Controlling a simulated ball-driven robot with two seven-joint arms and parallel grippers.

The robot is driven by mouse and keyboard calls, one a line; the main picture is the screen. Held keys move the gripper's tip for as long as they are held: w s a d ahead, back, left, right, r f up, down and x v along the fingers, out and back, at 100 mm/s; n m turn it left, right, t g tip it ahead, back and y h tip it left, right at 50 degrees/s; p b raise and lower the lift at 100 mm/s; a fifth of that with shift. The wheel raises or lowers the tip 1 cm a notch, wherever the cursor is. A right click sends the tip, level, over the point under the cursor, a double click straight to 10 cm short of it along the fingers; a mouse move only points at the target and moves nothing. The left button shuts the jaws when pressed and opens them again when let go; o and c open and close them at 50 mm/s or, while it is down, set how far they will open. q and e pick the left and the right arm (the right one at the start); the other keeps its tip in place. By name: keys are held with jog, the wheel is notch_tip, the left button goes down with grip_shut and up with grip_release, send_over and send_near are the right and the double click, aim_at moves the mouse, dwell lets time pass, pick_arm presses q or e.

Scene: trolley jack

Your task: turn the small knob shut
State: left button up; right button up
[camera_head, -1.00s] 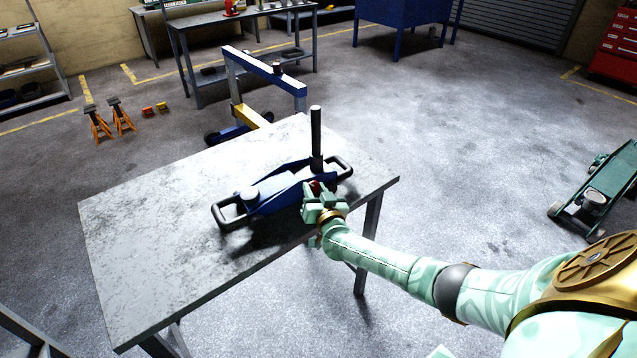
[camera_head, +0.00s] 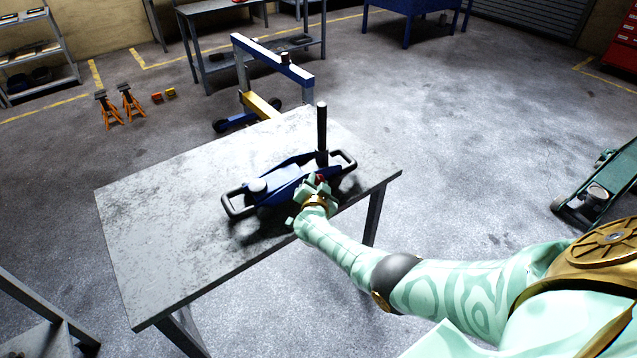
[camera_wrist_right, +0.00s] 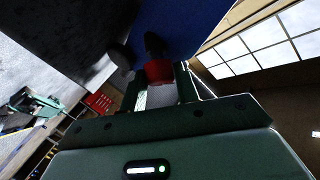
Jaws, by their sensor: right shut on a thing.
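The blue trolley jack (camera_head: 284,184) lies on the grey metal table (camera_head: 160,240), with its dark handle post (camera_head: 322,130) upright at its right end. The small red knob (camera_wrist_right: 158,71) sits on the jack's side in the right wrist view, on a dark stem. My right gripper (camera_head: 318,184) reaches the jack's near side below the post and mostly hides the knob in the head view. In the wrist view its fingers close around the red knob. My left gripper is not in view.
Black loop bars (camera_head: 236,206) stick out at the jack's ends. A blue and yellow hoist (camera_head: 270,58) stands behind the table. Orange axle stands (camera_head: 108,108) are on the floor at left, and a green trolley jack (camera_head: 600,190) at right. The table's left part is bare.

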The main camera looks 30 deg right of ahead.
dwell(0.3)
jog(key=o, duration=1)
jog(key=shift+w+r, duration=0.1)
jog(key=shift+r, duration=0.1)
